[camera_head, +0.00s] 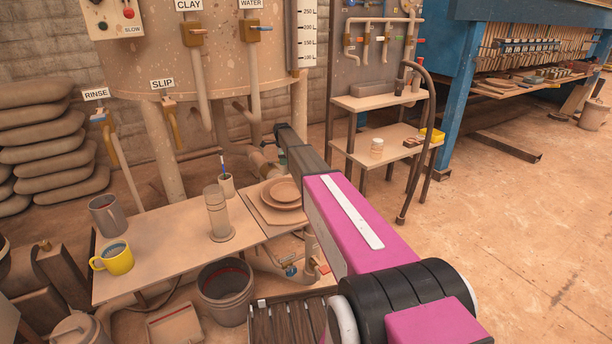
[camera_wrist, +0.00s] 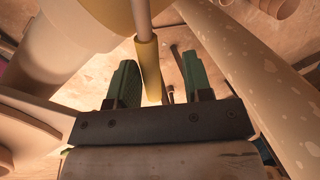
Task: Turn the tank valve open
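The tank (camera_head: 215,50) stands at the back, with valves labelled CLAY (camera_head: 192,33), WATER (camera_head: 250,33) and SLIP (camera_head: 168,103) on its front. No label reads tank valve. My gripper (camera_head: 281,157) reaches low under the tank, beside brownish pipework (camera_head: 258,160). In the wrist view my gripper (camera_wrist: 161,76) is open, with two green fingers apart. A yellow-sleeved lever (camera_wrist: 149,68) shows in the gap between the fingers, nearer the left one, with no clear contact. My arm hides part of the area in the head view.
A low table (camera_head: 160,262) in front holds a yellow mug (camera_head: 116,259), a grey mug (camera_head: 108,215), a jar (camera_head: 217,212) and plates (camera_head: 281,192). A shelf rack (camera_head: 385,103) stands right of my gripper. A tank leg (camera_wrist: 245,75) is close on the right. Open floor lies at right.

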